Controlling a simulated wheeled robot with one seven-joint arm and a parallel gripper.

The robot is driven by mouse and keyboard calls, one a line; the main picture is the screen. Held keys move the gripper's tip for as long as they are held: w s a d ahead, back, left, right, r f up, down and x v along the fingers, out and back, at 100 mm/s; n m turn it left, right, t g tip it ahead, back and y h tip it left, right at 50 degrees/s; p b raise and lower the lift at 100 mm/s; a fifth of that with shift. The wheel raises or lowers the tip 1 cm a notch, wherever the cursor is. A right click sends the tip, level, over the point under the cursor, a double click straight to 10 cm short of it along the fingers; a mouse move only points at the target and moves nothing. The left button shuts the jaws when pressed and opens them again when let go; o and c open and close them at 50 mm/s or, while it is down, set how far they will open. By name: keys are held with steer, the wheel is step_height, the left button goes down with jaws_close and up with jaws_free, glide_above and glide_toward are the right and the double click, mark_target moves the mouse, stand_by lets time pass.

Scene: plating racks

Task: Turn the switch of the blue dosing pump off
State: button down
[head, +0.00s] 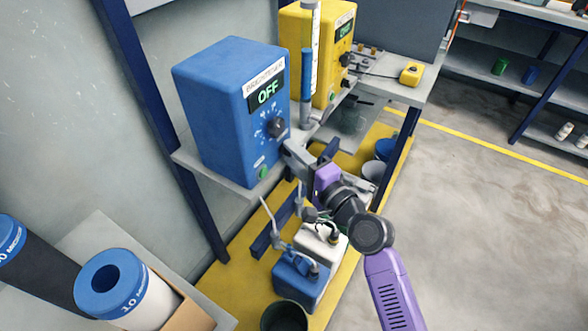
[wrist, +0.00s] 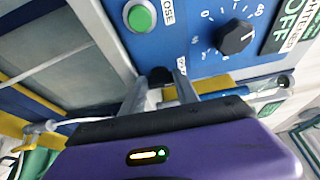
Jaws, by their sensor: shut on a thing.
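The blue dosing pump (head: 215,115) stands on a grey shelf, and its display (head: 268,92) reads OFF in green. The display also shows at the right edge of the wrist view (wrist: 290,22). My gripper (head: 287,146) is at the lower right of the pump's front face, below the black dial (head: 277,127). In the wrist view my gripper (wrist: 168,90) reaches the blue panel, with its fingers closed around a small black switch (wrist: 158,74). The switch is mostly hidden by the fingers, so its position cannot be read.
A green button (wrist: 140,18) is beside the switch. A yellow pump (head: 320,50) stands behind the blue one, with a clear and blue tube (head: 307,85) between. Blue and white canisters (head: 302,282) stand below. Floor at right is clear.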

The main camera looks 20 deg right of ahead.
steer(key=n+b, duration=0.1)
steer(key=b, duration=0.2)
steer(key=f+n+t+b, duration=0.1)
steer(key=n+b, duration=0.1)
steer(key=b, duration=0.2)
steer(key=n+b, duration=0.1)
steer(key=b, duration=0.3)
steer(key=shift+d+f+n+t+y, duration=0.1)
steer(key=shift+f+n+t+y, duration=0.2)
steer(key=shift+n+t, duration=0.1)
steer(key=n+y+b, duration=0.1)
steer(key=n+b, duration=0.1)
steer(key=b, duration=0.3)
steer(key=shift+w+r+t, duration=0.1)
steer(key=shift+r+t, duration=0.05)
steer(key=shift+t, duration=0.15)
steer(key=shift+r+n+b, duration=0.15)
steer(key=shift+n+b, duration=0.35)
steer(key=shift+b, duration=0.1)
steer(key=c, duration=0.9)
jaws_free()
steer(key=shift+d, duration=0.1)
steer(key=shift+p, duration=0.75)
